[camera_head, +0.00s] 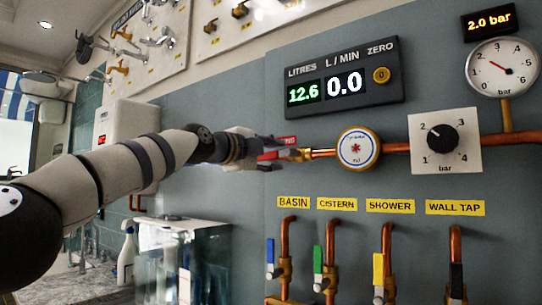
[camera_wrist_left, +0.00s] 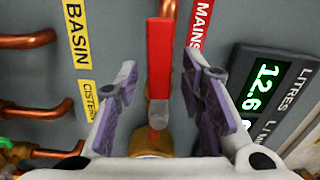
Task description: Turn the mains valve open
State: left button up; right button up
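The mains valve has a red lever (camera_wrist_left: 159,65) and a brass body (camera_wrist_left: 152,142); in the head view the brass body (camera_head: 298,154) joins the copper pipe on the wall. The lever lies roughly along the pipe's line and also shows in the head view (camera_head: 268,156), pointing left. My left gripper (camera_head: 262,150) is at the lever, partly covering it. In the left wrist view the gripper (camera_wrist_left: 160,105) is open, with the lever between its two fingers and a visible gap on each side. A red MAINS label (camera_wrist_left: 201,28) is beside it. My right gripper is not in view.
Right of the valve are a round flow meter (camera_head: 358,149), a pressure knob (camera_head: 441,138) and a gauge (camera_head: 502,68). A display (camera_head: 340,80) hangs above, reading 12.6 litres and 0.0 L/min. Several branch valves (camera_head: 319,268) stand below. A clear tank (camera_head: 185,255) is lower left.

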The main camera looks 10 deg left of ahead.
pick_arm(q)
jog(key=v, duration=0.7)
jog(key=shift+s, duration=0.2)
